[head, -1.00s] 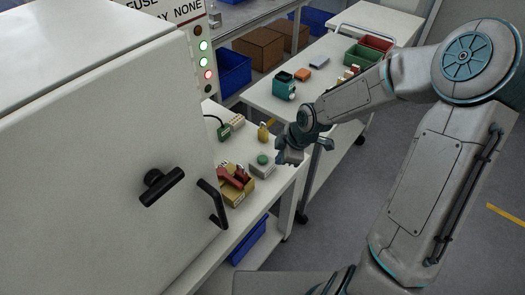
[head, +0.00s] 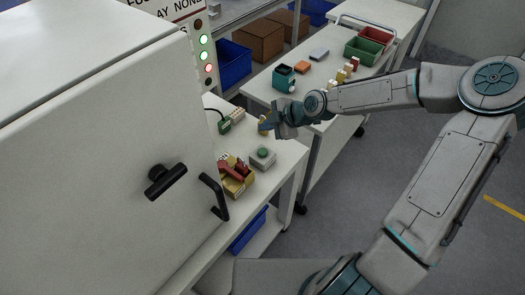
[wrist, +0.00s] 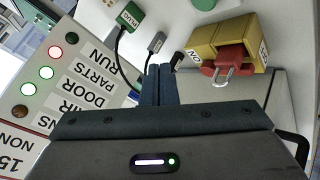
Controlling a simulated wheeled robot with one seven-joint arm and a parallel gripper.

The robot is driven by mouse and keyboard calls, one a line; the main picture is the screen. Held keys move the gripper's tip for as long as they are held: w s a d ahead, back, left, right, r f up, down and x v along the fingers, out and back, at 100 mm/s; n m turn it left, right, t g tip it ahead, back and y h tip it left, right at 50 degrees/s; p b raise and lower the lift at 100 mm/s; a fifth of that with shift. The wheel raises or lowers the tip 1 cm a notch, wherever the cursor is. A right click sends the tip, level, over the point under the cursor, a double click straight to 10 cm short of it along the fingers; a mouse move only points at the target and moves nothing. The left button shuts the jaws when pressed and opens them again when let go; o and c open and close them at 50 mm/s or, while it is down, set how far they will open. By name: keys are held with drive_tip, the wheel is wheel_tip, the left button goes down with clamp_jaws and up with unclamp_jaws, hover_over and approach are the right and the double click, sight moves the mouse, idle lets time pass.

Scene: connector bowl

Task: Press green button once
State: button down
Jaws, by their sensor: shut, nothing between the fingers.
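The green button (head: 263,152) sits on a small grey box on the white bench, beside the yellow box. In the wrist view only part of a green round shape, likely the button (wrist: 204,4), shows at the top edge. My gripper (head: 268,125) is above the bench, behind the button in the head view and apart from it. In the wrist view its fingers (wrist: 160,71) are together with nothing between them. The button's pressed state cannot be told.
A green plug (wrist: 130,16) with a cable lies on the bench. A light panel (head: 205,55) shows two green lights and one red. The white cabinet (head: 90,190) with black handles stands left.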

sight(266, 152)
drive_tip(key=shift+f+b, duration=3.25)
drive_tip(key=shift+f, duration=1.05)
drive_tip(key=shift+f, duration=0.1)
drive_tip(key=shift+f+b, duration=0.3)
drive_tip(key=shift+f+b, duration=0.4)
drive_tip(key=shift+f, duration=0.1)
drive_tip(key=shift+r+p, duration=0.8)
drive_tip(key=shift+r, duration=0.15)
wheel_tip(266, 152, up, 5)
drive_tip(key=p, duration=0.4)
